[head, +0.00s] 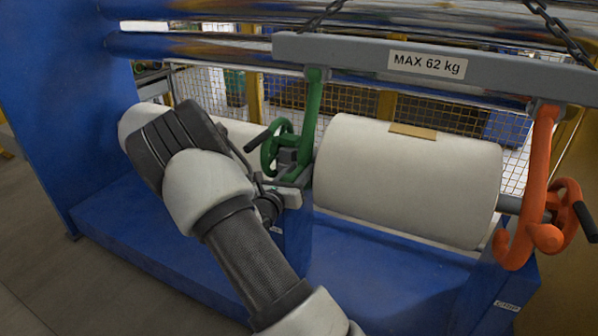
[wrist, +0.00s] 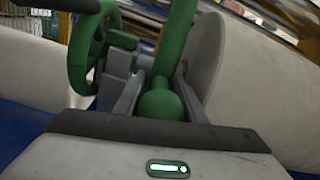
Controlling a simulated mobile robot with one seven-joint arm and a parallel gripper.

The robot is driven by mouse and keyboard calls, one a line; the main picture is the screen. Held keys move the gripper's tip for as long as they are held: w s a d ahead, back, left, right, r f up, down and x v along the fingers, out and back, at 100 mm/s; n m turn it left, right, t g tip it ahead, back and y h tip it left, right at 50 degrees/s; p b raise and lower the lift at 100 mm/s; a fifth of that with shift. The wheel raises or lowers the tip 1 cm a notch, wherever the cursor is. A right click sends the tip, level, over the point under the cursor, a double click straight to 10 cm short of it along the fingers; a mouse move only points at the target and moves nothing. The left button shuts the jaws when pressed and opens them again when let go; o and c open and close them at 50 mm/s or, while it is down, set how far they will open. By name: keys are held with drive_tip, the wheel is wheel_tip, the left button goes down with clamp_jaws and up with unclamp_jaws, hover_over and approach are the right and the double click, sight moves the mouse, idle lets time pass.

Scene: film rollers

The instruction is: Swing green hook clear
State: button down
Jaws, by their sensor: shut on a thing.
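The green hook (head: 313,115) hangs from the left end of the grey beam (head: 345,50). Its lower end is partly hidden beside the roll's left end in the head view. In the wrist view the hook (wrist: 178,45) comes down to a round green ball tip. My gripper (wrist: 160,92) is shut on this tip, with one grey finger on each side. In the head view my wrist covers much of the gripper. The white film roll (head: 405,180) is right of the hook, and whether the hook touches its shaft is hidden.
A green handwheel (head: 276,146) stands just left of the hook. An orange hook (head: 541,150) hangs at the beam's right end by the roll's shaft, near an orange handwheel (head: 567,205). Chains (head: 560,30) hold the beam. A blue frame (head: 390,275) lies below.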

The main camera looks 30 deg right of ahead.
drive_tip(key=s+a+r+g+y+p, duration=0.3)
drive_tip(key=s+a+r+p, duration=0.3)
drive_tip(key=p, duration=1)
wheel_tip(320, 180, up, 3)
drive_tip(key=shift+s+a+f+y+p, duration=0.15)
drive_tip(key=shift+a+y+p, duration=0.15)
drive_tip(key=shift+a+y, duration=0.7)
drive_tip(key=shift+a, duration=0.15)
drive_tip(key=c, duration=1.5)
unclamp_jaws()
drive_tip(key=shift+o, duration=0.3)
drive_tip(key=shift+s, duration=0.1)
drive_tip(key=shift+a, duration=0.1)
drive_tip(key=v, duration=1.7)
drive_tip(key=shift+a+p, duration=0.3)
drive_tip(key=shift+a, duration=0.1)
